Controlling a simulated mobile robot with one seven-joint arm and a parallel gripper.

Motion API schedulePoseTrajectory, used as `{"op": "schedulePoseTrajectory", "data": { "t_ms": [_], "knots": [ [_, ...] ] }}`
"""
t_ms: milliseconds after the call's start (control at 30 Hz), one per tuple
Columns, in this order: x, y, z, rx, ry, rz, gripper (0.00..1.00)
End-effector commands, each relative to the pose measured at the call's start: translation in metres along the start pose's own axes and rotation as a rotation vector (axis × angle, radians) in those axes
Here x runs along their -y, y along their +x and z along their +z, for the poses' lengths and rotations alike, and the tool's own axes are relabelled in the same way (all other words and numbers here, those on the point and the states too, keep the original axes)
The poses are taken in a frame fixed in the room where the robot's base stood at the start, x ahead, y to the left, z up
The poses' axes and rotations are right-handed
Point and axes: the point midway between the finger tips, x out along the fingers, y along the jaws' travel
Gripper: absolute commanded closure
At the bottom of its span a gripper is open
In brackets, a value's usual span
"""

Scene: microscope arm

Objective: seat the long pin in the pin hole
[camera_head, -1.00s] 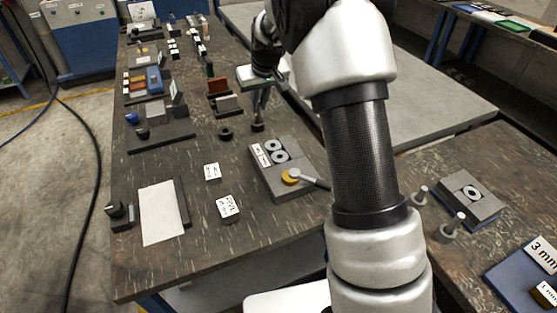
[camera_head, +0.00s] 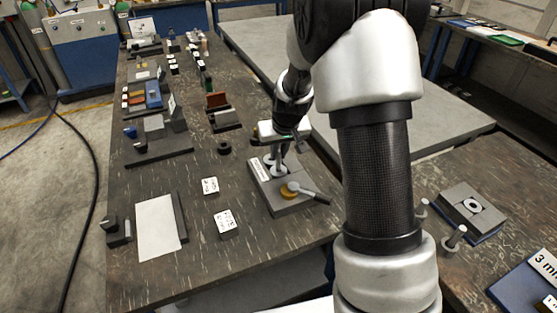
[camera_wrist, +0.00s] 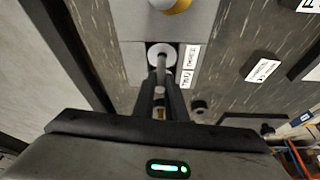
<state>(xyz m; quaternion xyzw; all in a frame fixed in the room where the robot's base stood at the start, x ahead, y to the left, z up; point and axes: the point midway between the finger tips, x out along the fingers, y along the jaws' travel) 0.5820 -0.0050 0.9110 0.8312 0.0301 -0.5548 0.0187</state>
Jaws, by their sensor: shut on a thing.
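My gripper (camera_head: 278,150) is over the far part of a grey fixture block (camera_head: 303,206) on the left bench. It is shut on the long pin, a thin grey shaft between the fingers in the wrist view (camera_wrist: 161,70). A pale ring with a dark centre (camera_wrist: 155,52) lies on the block at the pin's far end. In the head view the fingers partly cover the rings. I cannot tell whether the pin's tip is above the hole or inside it.
A black ring (camera_head: 224,148) and white labelled blocks (camera_head: 225,221) stand to the left. A second fixture block (camera_head: 468,209) with pins beside it is at right.

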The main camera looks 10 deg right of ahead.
Motion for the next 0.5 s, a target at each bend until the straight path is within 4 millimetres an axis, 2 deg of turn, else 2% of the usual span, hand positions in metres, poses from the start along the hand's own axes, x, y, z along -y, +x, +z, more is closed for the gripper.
{"op": "schedulePoseTrajectory", "data": {
  "t_ms": [133, 500],
  "knots": [
    [0.0, 0.022, 0.009, 0.002, 0.001, 0.0, 1.0],
    [0.0, 0.027, 0.011, -0.001, 0.0, 0.0, 1.0]
  ]
}}
